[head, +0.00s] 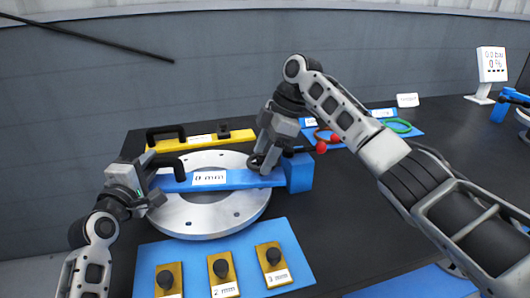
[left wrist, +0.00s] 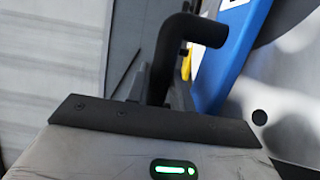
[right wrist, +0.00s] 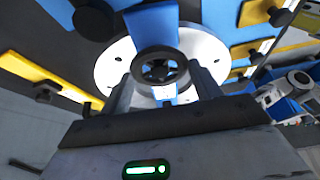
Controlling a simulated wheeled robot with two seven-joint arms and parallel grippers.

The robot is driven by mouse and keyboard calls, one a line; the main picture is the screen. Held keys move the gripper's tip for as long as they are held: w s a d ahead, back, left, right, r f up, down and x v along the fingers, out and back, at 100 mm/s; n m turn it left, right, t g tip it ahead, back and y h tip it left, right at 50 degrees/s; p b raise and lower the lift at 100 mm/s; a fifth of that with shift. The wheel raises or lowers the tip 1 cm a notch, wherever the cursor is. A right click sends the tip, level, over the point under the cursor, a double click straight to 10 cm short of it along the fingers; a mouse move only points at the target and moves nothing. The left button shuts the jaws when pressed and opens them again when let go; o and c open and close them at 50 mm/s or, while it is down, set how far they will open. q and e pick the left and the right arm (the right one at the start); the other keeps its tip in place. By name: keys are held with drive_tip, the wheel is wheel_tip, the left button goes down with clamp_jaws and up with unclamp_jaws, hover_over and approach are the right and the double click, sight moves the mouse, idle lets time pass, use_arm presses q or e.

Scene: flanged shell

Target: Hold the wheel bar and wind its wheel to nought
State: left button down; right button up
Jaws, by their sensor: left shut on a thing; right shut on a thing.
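The blue wheel bar (head: 237,179) lies across the round metal flange (head: 205,222), with a white label reading "0 mm" on it. Its black handle (head: 168,163) is at the left end. My left gripper (head: 152,188) is shut on this handle, which shows between the fingers in the left wrist view (left wrist: 192,32). The small black wheel is near the bar's right end, mostly hidden by my right gripper (head: 261,160) in the head view. My right gripper is shut on the wheel (right wrist: 160,67), seen between its fingers in the right wrist view.
A yellow bar (head: 200,140) with a black handle lies behind the flange. A blue mat (head: 190,252) in front carries several brass blocks with black knobs and mm labels. A white display (head: 491,64) stands beyond.

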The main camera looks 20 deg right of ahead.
drive_tip(key=o, duration=1)
drive_tip(key=v, duration=1.2)
drive_tip(key=shift+w, duration=0.1)
